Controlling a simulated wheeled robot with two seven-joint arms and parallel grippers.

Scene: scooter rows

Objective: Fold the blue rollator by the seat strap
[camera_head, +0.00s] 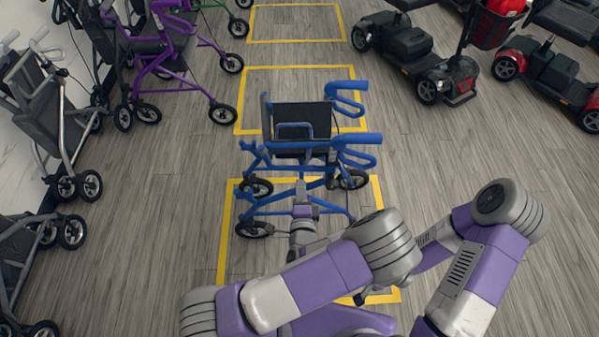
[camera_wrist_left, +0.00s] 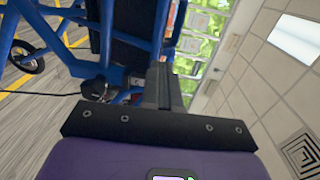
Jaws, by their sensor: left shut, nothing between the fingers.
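My left gripper (camera_head: 303,192) is at the near side of the rollator, shut and empty. In the left wrist view the shut fingers (camera_wrist_left: 165,85) are beside the blue frame (camera_wrist_left: 60,38), and I cannot tell whether they touch it. My right forearm passes behind my left arm, and its gripper cannot be made out.
Grey folded walkers (camera_head: 60,125) line the left wall, with a purple rollator (camera_head: 175,50) behind them. Mobility scooters (camera_head: 415,60) stand at the upper right. Another yellow outline (camera_head: 300,67) lies beyond the blue rollator. The floor on its right is clear.

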